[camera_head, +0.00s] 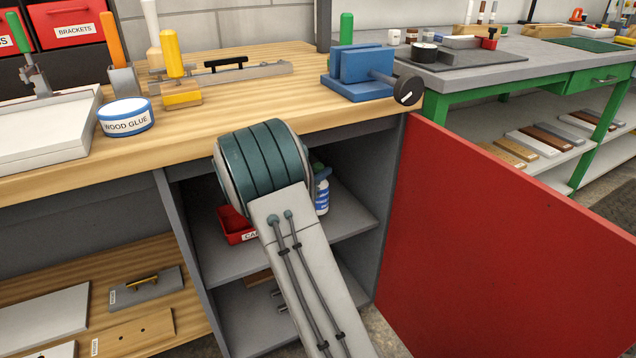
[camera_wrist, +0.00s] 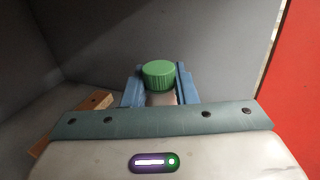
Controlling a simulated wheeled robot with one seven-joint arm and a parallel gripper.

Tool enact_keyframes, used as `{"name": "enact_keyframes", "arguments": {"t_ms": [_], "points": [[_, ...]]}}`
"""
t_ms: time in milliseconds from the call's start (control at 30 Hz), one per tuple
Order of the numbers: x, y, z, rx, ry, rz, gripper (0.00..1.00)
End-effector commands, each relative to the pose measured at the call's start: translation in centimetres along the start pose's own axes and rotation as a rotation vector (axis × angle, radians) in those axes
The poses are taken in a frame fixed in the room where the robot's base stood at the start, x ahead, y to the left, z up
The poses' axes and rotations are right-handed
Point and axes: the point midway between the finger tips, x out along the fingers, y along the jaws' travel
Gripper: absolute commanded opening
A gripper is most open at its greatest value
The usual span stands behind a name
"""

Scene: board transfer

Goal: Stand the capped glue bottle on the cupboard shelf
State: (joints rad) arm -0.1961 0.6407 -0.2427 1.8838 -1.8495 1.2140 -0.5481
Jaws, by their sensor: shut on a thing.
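The glue bottle (camera_head: 323,200), white with a blue label, shows partly behind my arm inside the open cupboard, low over the upper shelf (camera_head: 345,222). It looks upright; I cannot tell whether its base touches the shelf. In the wrist view its green ribbed cap (camera_wrist: 158,74) sits between the blue fingers of my gripper (camera_wrist: 158,88), which is shut on the bottle. My arm hides most of the gripper in the head view.
A red bin (camera_head: 236,226) stands on the same shelf, left of my arm. The red cupboard door (camera_head: 500,240) hangs open at the right. The wooden benchtop (camera_head: 240,120) lies above the cupboard. A wooden block (camera_wrist: 92,103) shows at the left in the wrist view.

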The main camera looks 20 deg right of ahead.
Motion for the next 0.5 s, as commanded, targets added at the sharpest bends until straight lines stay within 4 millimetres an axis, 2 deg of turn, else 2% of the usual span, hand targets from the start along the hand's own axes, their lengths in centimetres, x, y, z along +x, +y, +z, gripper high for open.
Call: {"name": "enact_keyframes", "arguments": {"t_ms": [33, 133, 500], "points": [[0.0, 0.0, -1.2, -0.002, 0.0, -0.001, 0.0], [0.0, 0.0, -2.5, -0.001, 0.0, -0.001, 0.0], [0.0, 0.0, -2.7, 0.0, -0.001, 0.0, 0.0]]}}
